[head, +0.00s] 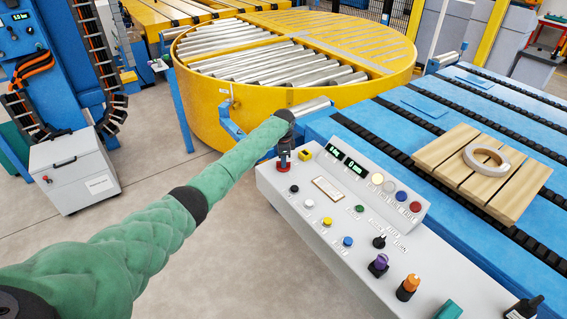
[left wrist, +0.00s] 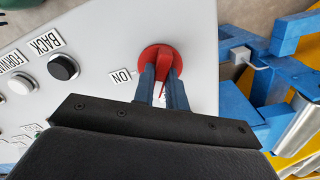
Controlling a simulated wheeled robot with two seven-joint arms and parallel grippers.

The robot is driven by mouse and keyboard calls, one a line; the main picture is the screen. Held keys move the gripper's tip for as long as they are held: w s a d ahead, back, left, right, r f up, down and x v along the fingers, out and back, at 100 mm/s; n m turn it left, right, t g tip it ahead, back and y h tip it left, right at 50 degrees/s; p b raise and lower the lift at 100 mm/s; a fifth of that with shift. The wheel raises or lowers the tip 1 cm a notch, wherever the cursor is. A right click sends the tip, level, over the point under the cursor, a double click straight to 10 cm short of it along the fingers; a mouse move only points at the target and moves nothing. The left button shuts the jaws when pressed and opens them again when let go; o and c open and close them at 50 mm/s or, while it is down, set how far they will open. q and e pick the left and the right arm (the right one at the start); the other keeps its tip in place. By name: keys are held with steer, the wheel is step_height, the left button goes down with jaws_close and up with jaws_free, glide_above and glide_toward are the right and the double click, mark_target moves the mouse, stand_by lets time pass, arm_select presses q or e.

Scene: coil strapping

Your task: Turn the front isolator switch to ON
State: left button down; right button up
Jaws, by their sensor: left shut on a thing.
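The red isolator switch (left wrist: 160,52) is round with a raised bar handle, at the end of the grey control panel (head: 330,220). In the left wrist view an ON label (left wrist: 122,76) lies left of it, and the handle runs roughly up and down the picture, not towards that label. My left gripper (head: 284,158) reaches down to the switch. In the left wrist view the two blue-grey fingers of my left gripper (left wrist: 163,78) are shut on the handle, one on each side. The gripper hides most of the switch in the head view. My right gripper is not in view.
Black (left wrist: 63,67) and white buttons lie beside the switch, with more knobs along the panel. A yellow round turntable (head: 215,100) with rollers stands behind. A blue conveyor (head: 440,130) at right bears a wooden pallet (head: 440,150) with a ring-shaped coil (head: 487,160).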

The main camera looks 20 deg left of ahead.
arm_select(q)
steer(key=m+b, duration=0.2)
steer(key=m, duration=0.3)
steer(key=shift+m, duration=0.3)
steer(key=m+b, duration=0.1)
steer(key=m, duration=0.1)
steer(key=shift+m, duration=0.4)
steer(key=shift+r+m+b, duration=0.15)
steer(key=shift+m+b, duration=0.7)
steer(key=shift+m, duration=1.05)
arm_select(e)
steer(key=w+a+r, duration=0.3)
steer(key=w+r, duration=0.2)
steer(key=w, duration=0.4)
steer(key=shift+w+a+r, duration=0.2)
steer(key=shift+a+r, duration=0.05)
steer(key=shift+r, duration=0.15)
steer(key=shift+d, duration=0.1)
arm_select(q)
steer(key=c, duration=1.4)
jaws_free()
steer(key=shift+c, duration=0.2)
